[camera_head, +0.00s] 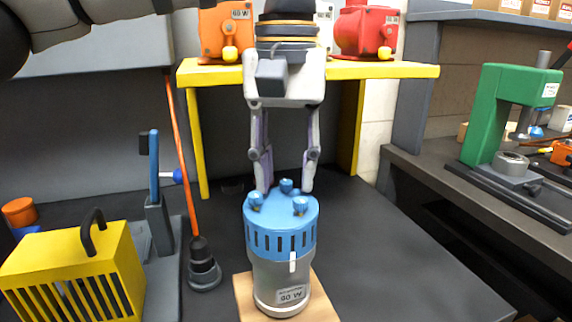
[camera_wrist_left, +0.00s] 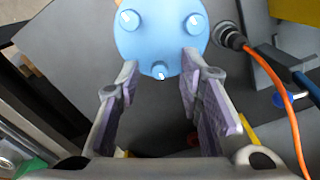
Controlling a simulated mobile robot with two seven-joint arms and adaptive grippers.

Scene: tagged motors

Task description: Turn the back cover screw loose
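The cover carries three blue knob-like screws: a far one (camera_head: 286,185), a left one (camera_head: 255,201) and a right one (camera_head: 300,206). My left gripper (camera_head: 286,189) points down at the cover's far edge, open and empty. In the left wrist view its fingers (camera_wrist_left: 160,65) stand on either side of the far screw (camera_wrist_left: 160,70), with a gap on both sides. The exact tip height over the cover is unclear. My right gripper is not in view.
The motor stands on a wooden block (camera_head: 320,304) on a dark bench. A yellow shelf (camera_head: 400,70) behind holds an orange motor (camera_head: 215,38) and a red motor (camera_head: 355,32). A yellow box (camera_head: 75,265) and an orange cable (camera_head: 180,150) are left; a green press (camera_head: 490,110) is right.

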